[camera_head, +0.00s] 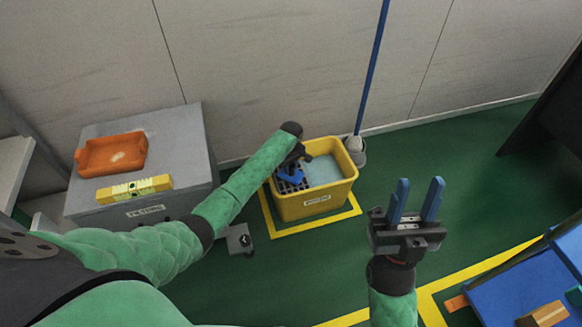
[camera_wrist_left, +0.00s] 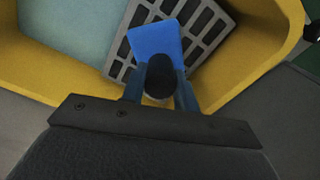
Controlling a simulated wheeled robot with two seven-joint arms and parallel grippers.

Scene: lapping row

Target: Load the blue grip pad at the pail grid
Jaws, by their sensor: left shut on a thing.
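The yellow pail (camera_head: 322,207) stands on the floor, with pale blue water on its right side and a grey slotted grid (camera_head: 284,187) on its left. My left gripper (camera_head: 292,172) is over the grid side of the pail. In the left wrist view it is shut on the dark round knob of the blue grip pad (camera_wrist_left: 155,40). The pad's blue face overlaps the grid (camera_wrist_left: 212,28); I cannot tell whether it touches it. My right gripper (camera_head: 416,205) is open and empty, to the right of the pail.
A grey cabinet (camera_head: 190,150) at left bears an orange tray (camera_head: 112,154) and a yellow level-like bar (camera_head: 134,189). A blue-handled mop (camera_head: 371,70) stands behind the pail. A small grey box (camera_head: 238,239) lies left of it. Green floor is clear right of the pail.

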